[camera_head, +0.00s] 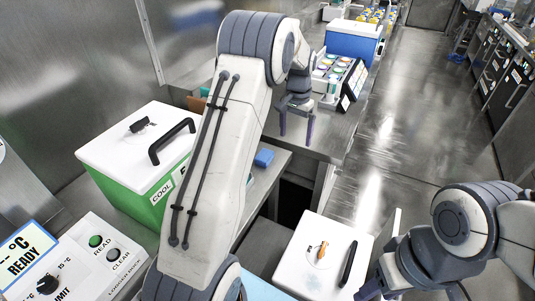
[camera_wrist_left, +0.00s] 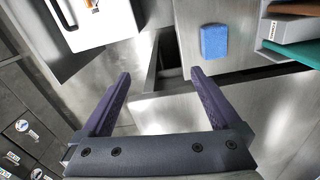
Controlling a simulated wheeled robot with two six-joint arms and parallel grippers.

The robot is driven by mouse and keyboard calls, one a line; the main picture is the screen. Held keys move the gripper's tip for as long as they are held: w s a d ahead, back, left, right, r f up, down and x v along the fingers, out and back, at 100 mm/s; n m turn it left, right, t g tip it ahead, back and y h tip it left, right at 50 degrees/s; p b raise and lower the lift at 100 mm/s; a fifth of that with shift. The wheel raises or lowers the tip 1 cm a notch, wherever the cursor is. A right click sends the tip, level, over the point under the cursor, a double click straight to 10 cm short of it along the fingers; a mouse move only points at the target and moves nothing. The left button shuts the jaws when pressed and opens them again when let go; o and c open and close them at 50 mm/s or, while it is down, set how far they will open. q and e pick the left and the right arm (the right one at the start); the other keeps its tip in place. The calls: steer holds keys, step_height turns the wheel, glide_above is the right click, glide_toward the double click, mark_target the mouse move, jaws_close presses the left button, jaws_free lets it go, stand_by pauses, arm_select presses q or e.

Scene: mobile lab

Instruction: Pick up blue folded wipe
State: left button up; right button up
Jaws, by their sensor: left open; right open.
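The blue folded wipe (camera_head: 264,157) is a small blue block lying on the grey metal counter, just right of my left arm in the head view. It also shows in the left wrist view (camera_wrist_left: 214,41), at the upper right, beyond the fingertips. My left gripper (camera_head: 296,132) is open and empty, pointing down, to the right of the wipe and apart from it. Its two purple fingers (camera_wrist_left: 160,76) are spread in the left wrist view. My right gripper (camera_head: 376,289) is at the bottom edge of the head view, partly cut off, and open.
A green box with a white lid and black handle (camera_head: 125,140) stands left of my left arm. A white-lidded box (camera_head: 300,278) stands at the lower middle. A rack with several round lids (camera_head: 326,66) is behind my left gripper.

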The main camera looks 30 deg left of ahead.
arm_select(q)
steer(key=w+a+f+n, duration=0.15)
steer(key=a+f, duration=0.25)
steer(key=a, duration=0.7)
steer(key=p, duration=0.1)
glide_above(265, 155)
steer(key=f, duration=0.5)
steer(key=shift+w+a, duration=0.1)
steer(key=shift+w, duration=0.15)
steer(key=f, duration=0.1)
steer(key=f+p, duration=0.1)
steer(key=f, duration=0.1)
steer(key=f+p, duration=0.1)
steer(key=f, duration=0.1)
steer(key=shift+s+f, duration=0.25)
steer(key=shift+f, duration=0.3)
steer(key=c, duration=1.4)
steer(key=shift+c, duration=0.2)
steer(key=shift+r, duration=0.1)
